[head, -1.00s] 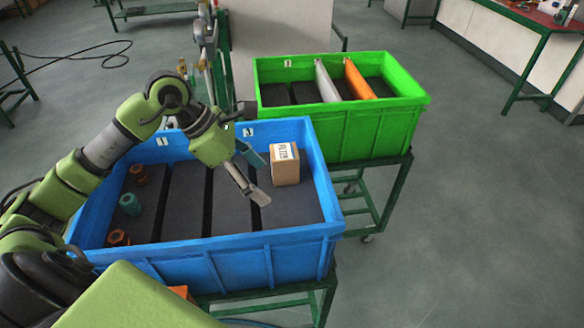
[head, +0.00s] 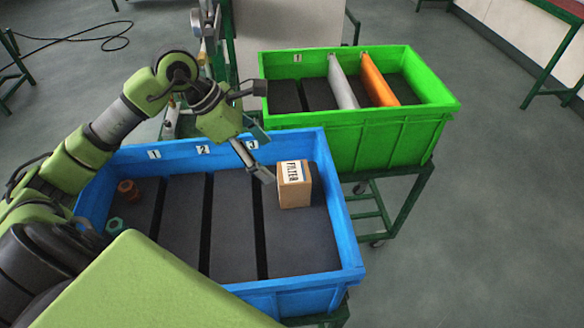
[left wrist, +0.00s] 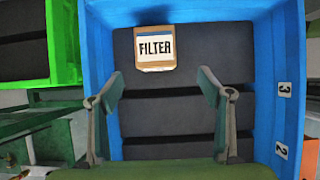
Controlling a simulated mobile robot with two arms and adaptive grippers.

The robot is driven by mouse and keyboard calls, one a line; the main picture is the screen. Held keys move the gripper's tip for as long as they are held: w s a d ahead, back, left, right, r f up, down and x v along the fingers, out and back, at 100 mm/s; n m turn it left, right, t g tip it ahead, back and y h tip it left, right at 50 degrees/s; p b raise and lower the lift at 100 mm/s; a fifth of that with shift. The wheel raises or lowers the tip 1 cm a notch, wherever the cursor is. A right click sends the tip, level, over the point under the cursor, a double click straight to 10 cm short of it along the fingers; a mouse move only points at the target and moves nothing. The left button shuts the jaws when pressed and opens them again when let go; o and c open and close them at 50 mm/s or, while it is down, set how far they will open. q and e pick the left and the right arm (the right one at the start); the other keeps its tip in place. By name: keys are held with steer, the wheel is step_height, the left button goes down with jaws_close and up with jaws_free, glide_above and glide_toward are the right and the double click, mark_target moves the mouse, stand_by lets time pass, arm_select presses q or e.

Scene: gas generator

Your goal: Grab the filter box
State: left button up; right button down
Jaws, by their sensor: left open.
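The filter box (head: 294,184) is a brown cardboard box with a white "FILTER" label. It stands in the right-hand compartment of the blue bin (head: 354,233). My left gripper (head: 262,154) is open and empty, above the bin's back part, to the left of the box in the head view. In the left wrist view the box (left wrist: 155,48) shows beyond the two spread fingers (left wrist: 160,90), between them and a little left of centre. The fingers are apart from the box. My right gripper is not in view.
A green bin (head: 350,140) with white (head: 343,83) and orange (head: 379,80) panels stands behind right.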

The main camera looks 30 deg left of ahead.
mark_target(285, 175)
arm_select(q)
steer(key=p+x, duration=0.2)
steer(key=x, duration=0.5)
steer(key=shift+w+d+f, duration=0.2)
steer(key=shift+d, duration=0.05)
steer(key=shift+w+d+f+p, duration=0.15)
steer(key=shift+f+p, duration=0.15)
steer(key=shift+f, duration=0.15)
steer(key=p+x, duration=0.1)
steer(key=x, duration=0.1)
steer(key=p+x, duration=0.1)
steer(key=x, duration=0.1)
steer(key=shift+w+f, duration=0.15)
steer(key=shift+w, duration=0.15)
steer(key=shift+f, duration=0.3)
steer(key=c, duration=1.3)
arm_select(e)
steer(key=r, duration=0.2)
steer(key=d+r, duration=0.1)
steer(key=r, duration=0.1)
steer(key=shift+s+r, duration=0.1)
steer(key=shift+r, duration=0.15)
